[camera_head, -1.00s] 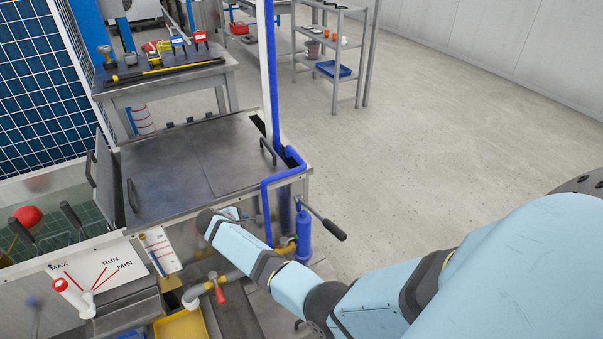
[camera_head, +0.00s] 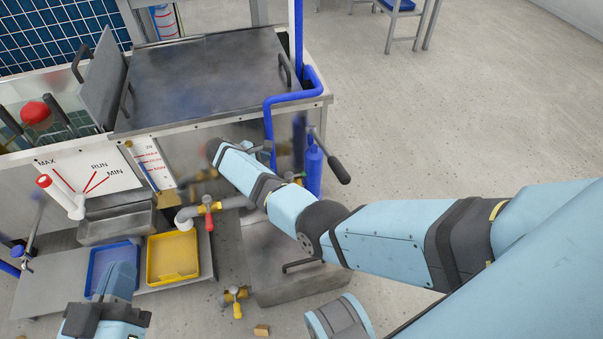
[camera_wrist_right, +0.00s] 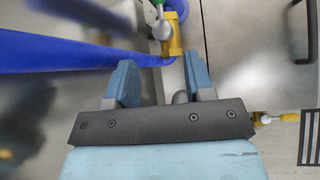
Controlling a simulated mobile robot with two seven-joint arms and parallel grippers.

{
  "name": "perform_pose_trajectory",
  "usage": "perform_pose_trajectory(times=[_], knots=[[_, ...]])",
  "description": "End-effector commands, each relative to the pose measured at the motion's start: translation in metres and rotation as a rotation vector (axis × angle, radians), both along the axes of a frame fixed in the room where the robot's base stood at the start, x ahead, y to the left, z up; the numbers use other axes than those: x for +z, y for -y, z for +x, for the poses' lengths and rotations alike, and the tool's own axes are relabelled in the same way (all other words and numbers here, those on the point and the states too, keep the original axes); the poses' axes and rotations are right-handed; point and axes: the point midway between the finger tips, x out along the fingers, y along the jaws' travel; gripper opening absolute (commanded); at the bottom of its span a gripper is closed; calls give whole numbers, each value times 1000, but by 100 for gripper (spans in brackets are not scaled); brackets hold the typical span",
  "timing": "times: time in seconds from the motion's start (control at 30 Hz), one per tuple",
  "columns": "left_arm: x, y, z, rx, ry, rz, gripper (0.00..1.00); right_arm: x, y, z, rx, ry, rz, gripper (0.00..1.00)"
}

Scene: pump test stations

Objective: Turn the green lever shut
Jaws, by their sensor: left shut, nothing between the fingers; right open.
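The green lever (camera_wrist_right: 158,3) shows only as a small green bit at the top edge of the right wrist view, above a yellow valve body (camera_wrist_right: 173,42). The rest of it is outside that view, and I cannot make it out in the head view. My right gripper (camera_wrist_right: 162,82) is open, with its two blue fingers apart and pointing toward the valve. In the head view my own wrist mostly hides this gripper, beside the blue pipes. My left gripper (camera_head: 120,270) is shut and empty at the lower left, over the blue tray.
A blue pipe (camera_head: 268,120) and blue cylinder (camera_head: 314,170) stand close to my right gripper. A black-handled lever (camera_head: 339,168) sticks out there. A red-handled valve (camera_head: 209,218) is lower left. A yellow tray (camera_head: 172,258) lies below. Floor at right is clear.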

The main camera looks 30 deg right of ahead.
Motion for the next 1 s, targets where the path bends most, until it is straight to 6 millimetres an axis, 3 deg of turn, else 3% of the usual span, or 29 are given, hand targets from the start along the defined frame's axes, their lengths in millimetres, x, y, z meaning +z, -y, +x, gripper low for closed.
perform_pose_trajectory(times=[0.17,0.47,0.7,1.0], knots=[[-15,1,0,-12,-31,19,0,-19,16,-2,-2,-2,-1,48],[-54,3,-1,-51,-129,78,0,-65,63,-5,-2,-1,-1,48],[-49,-3,10,-39,-17,142,0,-89,90,-7,-2,0,-1,48],[-44,-5,13,-33,22,162,0,-95,98,-7,-1,1,0,48]])
